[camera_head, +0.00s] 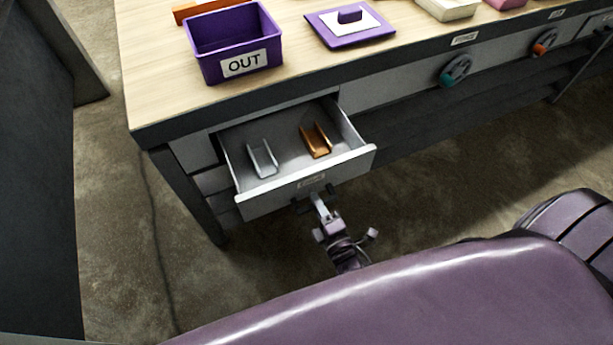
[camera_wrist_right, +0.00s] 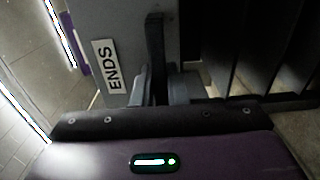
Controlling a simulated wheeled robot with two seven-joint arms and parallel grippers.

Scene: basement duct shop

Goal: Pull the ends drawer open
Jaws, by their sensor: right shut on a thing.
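The ends drawer (camera_head: 283,187) stands open at the left end of the workbench, with its inside showing. Two small channel-shaped pieces lie in it, a silver one (camera_head: 262,158) and a copper one (camera_head: 316,140). My right gripper (camera_head: 315,196) is at the middle of the drawer front, shut on the dark drawer handle (camera_wrist_right: 155,50). In the right wrist view the ENDS label (camera_wrist_right: 107,66) shows on the drawer front beside the handle. Fingers partly hide the handle. My left gripper is not in view.
A purple OUT bin (camera_head: 232,48) and a purple tray with a white square and purple block (camera_head: 350,24) stand on the wooden workbench top (camera_head: 150,62). Round knobs (camera_head: 456,71) sit on the bench front at right. A dark panel (camera_head: 38,180) stands at left. The concrete floor before the bench is open.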

